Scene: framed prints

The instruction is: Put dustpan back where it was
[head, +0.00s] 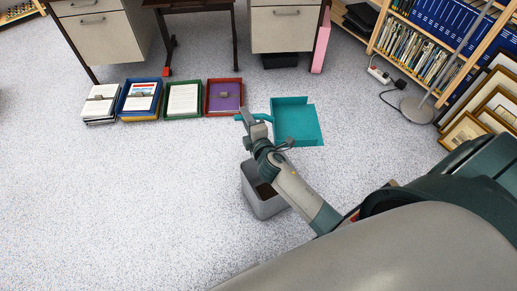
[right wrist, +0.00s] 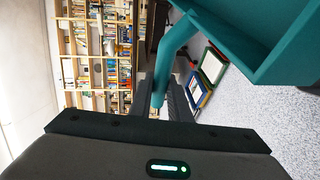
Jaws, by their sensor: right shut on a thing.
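The teal dustpan (head: 298,122) is in the middle of the head view, its flat pan to the right of my right gripper (head: 250,124). My right gripper is shut on its handle. In the right wrist view the handle runs down between the fingers (right wrist: 160,98), and the pan (right wrist: 228,42) fills the upper right. I cannot tell how high the pan is above the floor. My left gripper is not in view.
A grey bin (head: 263,206) stands on the floor below my right forearm. Coloured paper trays (head: 183,115) stand in a row to the left. Desks (head: 283,29) are behind. A bookshelf (head: 425,50), lamp base (head: 417,110) and framed prints (head: 465,131) are at right. The left floor is clear.

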